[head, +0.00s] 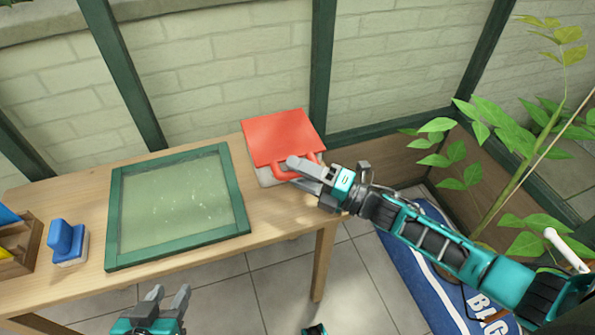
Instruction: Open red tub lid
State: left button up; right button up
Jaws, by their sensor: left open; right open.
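The red tub lid (282,135) shows as a flat red square at the right end of the wooden table. A pale grey tub body (266,178) shows a little below its front edge. The lid has a red handle loop (285,174) at its front. My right gripper (297,173) is open, with its fingertips at this handle; whether they touch it I cannot tell. The fingers hide part of the handle. My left gripper (168,298) is open and empty, low in the view, in front of the table. The inside of the tub is not visible.
A green-framed glass panel (117,225) lies on the wooden table (210,262). A blue-handled brush or block (68,240) and a wooden crate (36,245) are at the left. A blue bag (418,285) lies on the floor at right, near leafy plants (487,120).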

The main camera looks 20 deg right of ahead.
jog(key=shift+w+a, duration=0.2)
grip_shut()
dwell(0.4)
